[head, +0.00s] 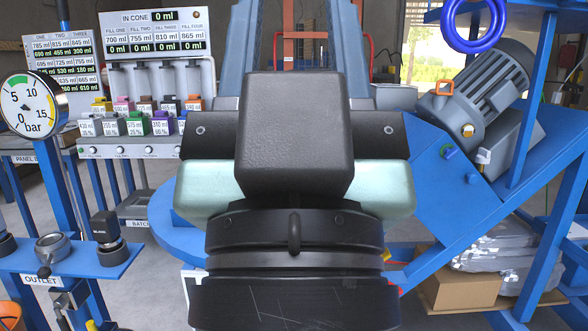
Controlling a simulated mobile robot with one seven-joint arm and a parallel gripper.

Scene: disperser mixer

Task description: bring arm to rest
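My gripper (294,150) fills the middle of the head view, close to the camera. I see its black housing, pale green side parts and the dark round wrist below. Its fingertips do not show clearly, so I cannot tell whether it is open or shut or holds anything. It hides the middle of the blue mixer machine behind it.
A pressure gauge (33,104) and an outlet shelf (75,262) stand at left. Behind are a dosing panel (152,33) and coloured containers (137,122). At right are a motor (478,92), blue frame (525,185) and cardboard box (458,290). The gripper blocks the centre.

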